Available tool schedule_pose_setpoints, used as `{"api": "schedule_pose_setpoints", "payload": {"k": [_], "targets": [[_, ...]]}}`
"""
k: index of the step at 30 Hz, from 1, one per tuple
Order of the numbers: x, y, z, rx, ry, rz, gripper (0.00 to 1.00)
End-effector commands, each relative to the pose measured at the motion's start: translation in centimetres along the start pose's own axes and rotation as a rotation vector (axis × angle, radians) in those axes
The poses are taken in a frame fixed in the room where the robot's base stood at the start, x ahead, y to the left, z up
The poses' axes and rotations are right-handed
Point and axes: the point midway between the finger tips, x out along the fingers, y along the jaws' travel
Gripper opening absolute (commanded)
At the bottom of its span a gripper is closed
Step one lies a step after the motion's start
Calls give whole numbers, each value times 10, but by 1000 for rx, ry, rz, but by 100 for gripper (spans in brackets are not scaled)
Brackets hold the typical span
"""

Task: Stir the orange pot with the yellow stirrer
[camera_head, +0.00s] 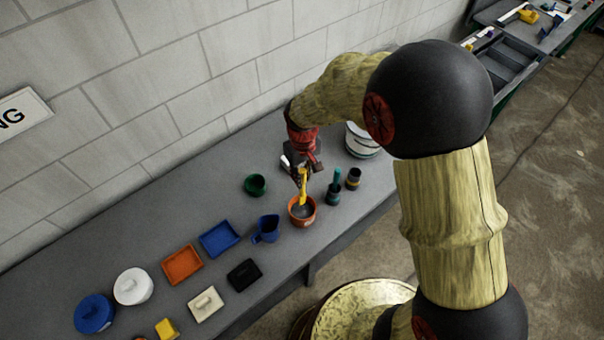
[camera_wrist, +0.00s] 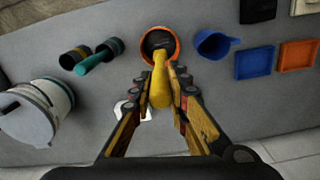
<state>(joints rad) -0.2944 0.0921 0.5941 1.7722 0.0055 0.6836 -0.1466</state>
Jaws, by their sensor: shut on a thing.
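The orange pot (camera_head: 303,216) stands on the grey bench, with a dark inside. The yellow stirrer (camera_head: 303,186) is upright over it, with its lower end inside the pot's opening. My gripper (camera_head: 300,174) is shut on the stirrer's upper part, above the pot. In the wrist view the fingers of my gripper (camera_wrist: 162,92) close from both sides on the yellow stirrer (camera_wrist: 160,80), which points into the orange pot (camera_wrist: 174,38). The stirrer's lower tip is hard to make out against the dark inside.
A blue jug (camera_head: 266,229) stands close left of the pot. A dark cup with a teal tool (camera_head: 334,188) and another dark cup (camera_head: 353,179) stand right. A green cup (camera_head: 255,185) is behind left, a white bucket (camera_head: 361,141) behind right. Trays and lidded pots fill the left.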

Motion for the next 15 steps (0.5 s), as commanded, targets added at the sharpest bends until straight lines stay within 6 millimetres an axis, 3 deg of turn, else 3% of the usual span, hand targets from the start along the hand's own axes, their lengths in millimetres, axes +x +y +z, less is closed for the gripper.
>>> {"api": "schedule_pose_setpoints", "payload": {"k": [15], "targets": [[39, 0, 0, 0, 1, 0, 0]]}}
